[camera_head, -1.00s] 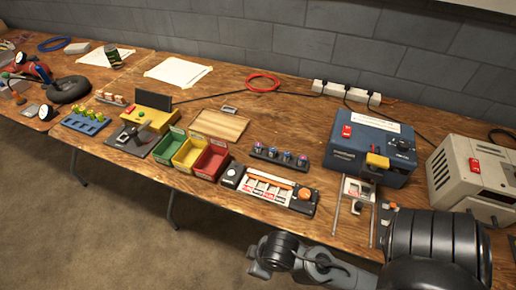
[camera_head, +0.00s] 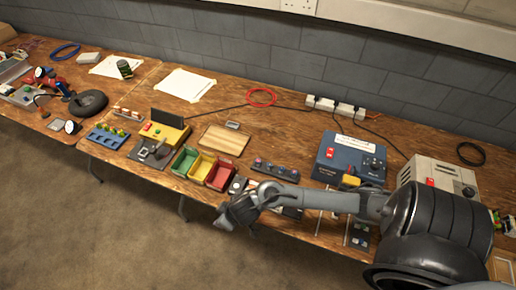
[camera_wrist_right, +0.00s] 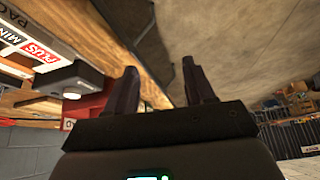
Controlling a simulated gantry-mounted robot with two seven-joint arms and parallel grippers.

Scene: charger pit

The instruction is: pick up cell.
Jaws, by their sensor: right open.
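Several small cylinders that look like cells stand in a dark strip holder (camera_head: 275,170) behind my right arm in the head view. I cannot tell which is the cell meant. My right gripper (camera_head: 235,214) is over the front edge of the bench, in front of the red bin, and blurs into the dark wrist. In the right wrist view the two fingers (camera_wrist_right: 160,78) are apart with nothing between them. My left gripper is not in view.
My right arm hides most of the labelled tray, whose PLUS label (camera_wrist_right: 38,52) shows in the wrist view. Green, yellow and red bins (camera_head: 202,168) stand left of the gripper. A blue power unit (camera_head: 347,158) stands at right. Bench behind the wooden board (camera_head: 225,139) is fairly clear.

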